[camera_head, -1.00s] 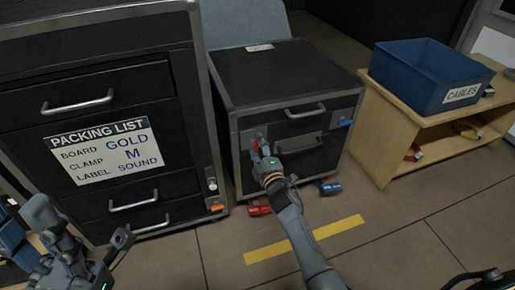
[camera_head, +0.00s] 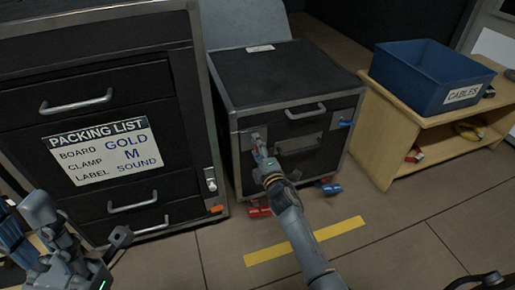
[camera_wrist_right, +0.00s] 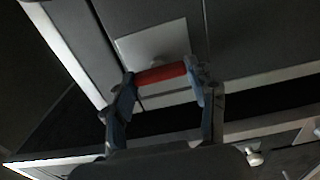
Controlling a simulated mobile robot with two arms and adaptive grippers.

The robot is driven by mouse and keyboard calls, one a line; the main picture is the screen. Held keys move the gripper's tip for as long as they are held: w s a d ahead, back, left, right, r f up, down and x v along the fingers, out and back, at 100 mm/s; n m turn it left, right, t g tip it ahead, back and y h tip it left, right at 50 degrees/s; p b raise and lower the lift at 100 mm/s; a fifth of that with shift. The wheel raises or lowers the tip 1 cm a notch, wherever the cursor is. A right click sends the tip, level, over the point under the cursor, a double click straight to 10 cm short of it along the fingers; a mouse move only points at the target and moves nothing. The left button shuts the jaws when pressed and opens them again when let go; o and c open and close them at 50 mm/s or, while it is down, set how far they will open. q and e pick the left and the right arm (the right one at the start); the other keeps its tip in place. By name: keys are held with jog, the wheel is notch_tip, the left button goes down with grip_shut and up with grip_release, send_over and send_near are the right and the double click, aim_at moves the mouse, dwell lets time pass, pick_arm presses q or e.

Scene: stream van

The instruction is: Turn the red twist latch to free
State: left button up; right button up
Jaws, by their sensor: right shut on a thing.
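The red twist latch (camera_wrist_right: 162,74) shows in the right wrist view as a red bar lying between my two fingertips, in front of a pale plate (camera_wrist_right: 155,42). My right gripper (camera_wrist_right: 163,77) is shut on it. In the head view, my right gripper (camera_head: 260,150) is at the upper left of the front of the low black case (camera_head: 285,75) and hides most of the latch. My left gripper (camera_head: 88,225) is at the lower left, its fingers apart and empty, away from the case.
A blue latch (camera_head: 346,122) sits at the case's upper right front, beside a handle (camera_head: 306,111). Red (camera_head: 259,211) and blue (camera_head: 328,188) parts are at its base. A tall drawer case (camera_head: 100,100) stands close on the left. A wooden shelf (camera_head: 385,140) with a blue crate (camera_head: 415,85) stands right.

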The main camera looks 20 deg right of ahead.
jog(key=o, duration=1.2)
jog(key=shift+c, duration=0.2)
jog(key=s, duration=1.2)
jog(key=shift+d, duration=0.15)
